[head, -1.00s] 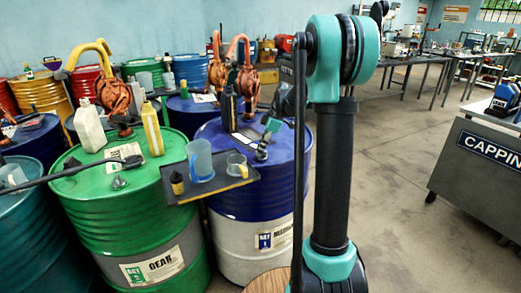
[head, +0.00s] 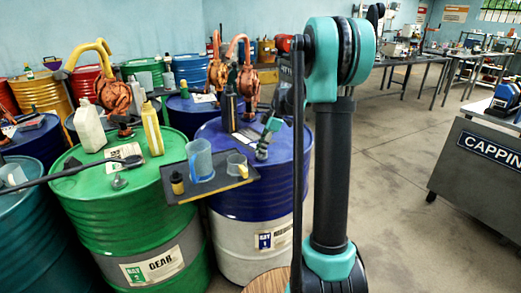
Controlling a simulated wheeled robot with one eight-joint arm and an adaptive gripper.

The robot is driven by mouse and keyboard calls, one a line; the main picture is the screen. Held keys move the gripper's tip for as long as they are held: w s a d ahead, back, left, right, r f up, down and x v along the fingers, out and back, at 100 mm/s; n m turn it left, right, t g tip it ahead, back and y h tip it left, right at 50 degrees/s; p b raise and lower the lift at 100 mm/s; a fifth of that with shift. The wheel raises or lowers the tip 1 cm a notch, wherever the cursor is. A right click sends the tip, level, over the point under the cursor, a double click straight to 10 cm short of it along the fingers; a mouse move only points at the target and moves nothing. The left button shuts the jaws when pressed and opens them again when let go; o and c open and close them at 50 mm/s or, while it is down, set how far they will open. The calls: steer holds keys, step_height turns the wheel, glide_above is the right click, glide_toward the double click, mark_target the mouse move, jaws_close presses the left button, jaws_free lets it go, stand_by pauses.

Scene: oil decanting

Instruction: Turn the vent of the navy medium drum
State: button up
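The navy medium drum (head: 285,185) stands left of my arm's upright link, with a blue top, a white lower band and a "BAY 1" label. My gripper (head: 262,153), grey and teal, points down at the right part of the drum's top. Its fingers are small in the picture, and I cannot tell whether they are open or shut. The vent is not clearly visible; the gripper covers that part of the lid. An orange hand pump (head: 247,82) and a dark bottle (head: 229,108) are on the lid, left of the gripper.
A capping cart (head: 470,175) stands at the right. Floor between is clear.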

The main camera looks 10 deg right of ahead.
steer(key=shift+o, duration=0.2)
steer(key=v, duration=1.2)
steer(key=s+f+m+t+h, duration=0.2)
steer(key=s+f+m, duration=0.7)
steer(key=s, duration=0.6)
steer(key=s+f+m+t+h, duration=0.2)
steer(key=s+f+m, duration=0.7)
steer(key=s+f, duration=0.3)
steer(key=s, duration=0.3)
steer(key=shift+s, duration=0.2)
